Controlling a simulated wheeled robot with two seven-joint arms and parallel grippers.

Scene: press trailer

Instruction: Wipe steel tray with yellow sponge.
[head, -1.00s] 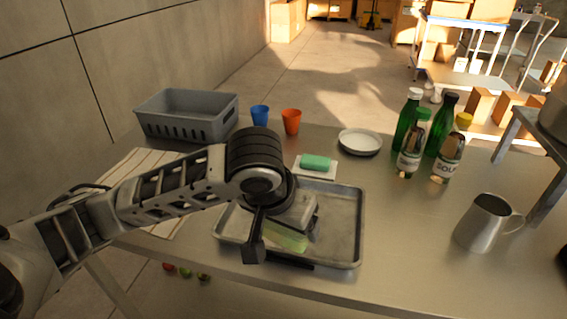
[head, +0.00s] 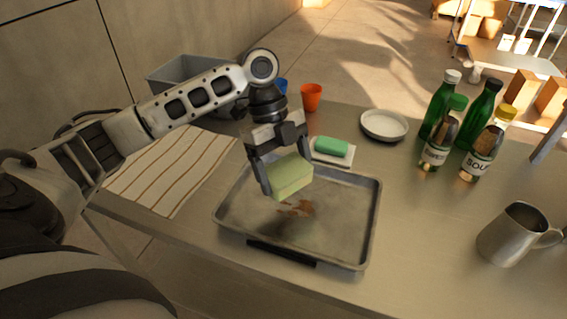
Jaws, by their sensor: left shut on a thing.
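The steel tray (head: 345,232) lies flat on the metal table, with a brown smudge (head: 297,209) near its middle. My left gripper (head: 280,176) is over the tray's back left part, shut on the yellow sponge (head: 290,177), which looks pale yellow-green. The sponge appears held above the tray surface, tilted, with a shadow below it. My right gripper is not in view.
A white dish with a green soap bar (head: 332,147) stands just behind the tray. A white plate (head: 384,125), orange cup (head: 311,96), grey basket (head: 185,70), bottles (head: 437,130) and a metal jug (head: 512,235) stand around. A striped cloth (head: 165,170) lies left.

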